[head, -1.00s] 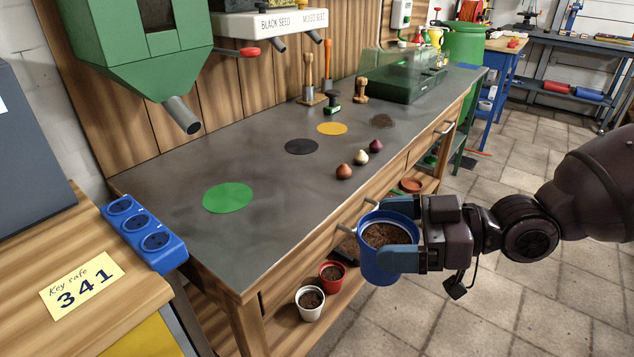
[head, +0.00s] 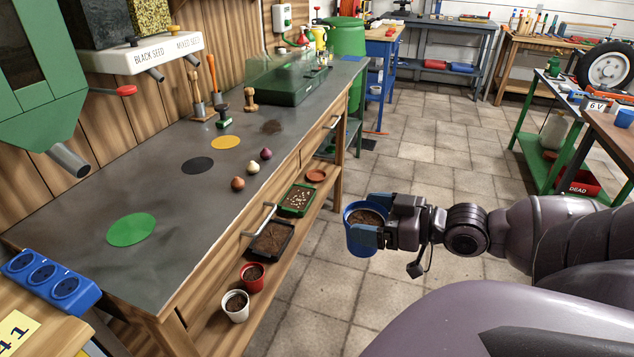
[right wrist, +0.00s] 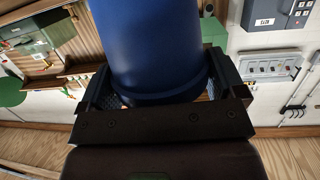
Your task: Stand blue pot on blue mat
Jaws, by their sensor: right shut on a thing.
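The blue pot (head: 357,242), filled with dark soil, is held upright in my right gripper (head: 372,228). It is in the air over the tiled floor, to the right of the workbench's front edge. In the right wrist view the pot (right wrist: 160,45) sits between the two fingers (right wrist: 162,92), which are shut on its sides. My left gripper is not in view.
The bench (head: 100,275) carries green (head: 131,229), black (head: 197,166) and yellow (head: 226,142) round mats, several bulbs and a green tray (head: 290,86). Its lower shelf holds red (head: 252,278) and white (head: 235,306) pots and seed trays. Tiled floor lies clear beyond my right gripper.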

